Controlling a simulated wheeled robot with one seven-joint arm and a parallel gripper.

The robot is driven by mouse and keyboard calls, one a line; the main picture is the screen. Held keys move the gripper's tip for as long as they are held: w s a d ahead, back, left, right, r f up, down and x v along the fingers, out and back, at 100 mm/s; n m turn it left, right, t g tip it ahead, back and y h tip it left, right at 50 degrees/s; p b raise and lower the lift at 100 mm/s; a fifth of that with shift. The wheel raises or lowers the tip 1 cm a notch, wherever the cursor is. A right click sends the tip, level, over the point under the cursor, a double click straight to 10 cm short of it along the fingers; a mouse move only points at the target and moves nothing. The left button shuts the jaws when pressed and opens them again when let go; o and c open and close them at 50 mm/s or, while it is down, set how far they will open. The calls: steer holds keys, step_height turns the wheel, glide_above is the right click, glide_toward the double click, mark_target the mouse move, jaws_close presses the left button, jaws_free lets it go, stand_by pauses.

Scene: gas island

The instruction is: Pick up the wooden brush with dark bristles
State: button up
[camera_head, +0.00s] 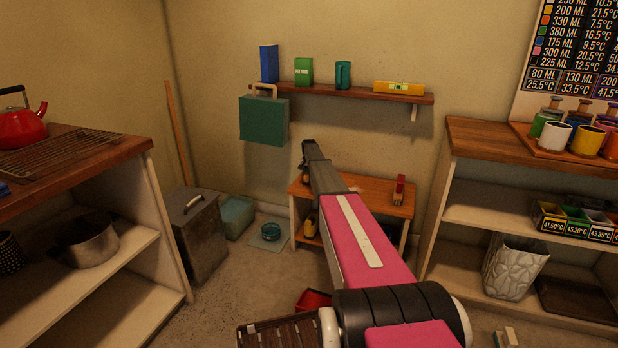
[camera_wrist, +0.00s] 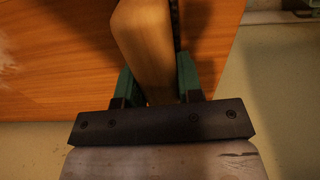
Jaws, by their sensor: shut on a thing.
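The wooden brush (camera_wrist: 147,45) is in the wrist view, a light brown wooden piece with a narrow dark strip, likely its bristles, along its right side. My gripper (camera_wrist: 158,82) has its two green fingers on either side of the wood and is shut on it. Below the brush in the wrist view is the orange-brown wooden top of a small table (camera_wrist: 60,70). I cannot tell whether the brush touches the tabletop. In the head view the small table (camera_head: 372,196) stands against the back wall, and my pink and grey arm reaches over it, hiding most of the gripper and brush.
A red stapler-like object (camera_head: 399,190) stands on the table's right side. A wall shelf (camera_head: 330,92) with boxes and a green cup is above, and a green case (camera_head: 263,120) hangs from it. Shelving units flank the table. A grey bin (camera_head: 198,235) stands left.

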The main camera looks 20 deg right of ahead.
steer(key=shift+r, duration=0.1)
step_height(320, 180, up, 10)
steer(key=shift+f, duration=0.1)
stand_by(0.3)
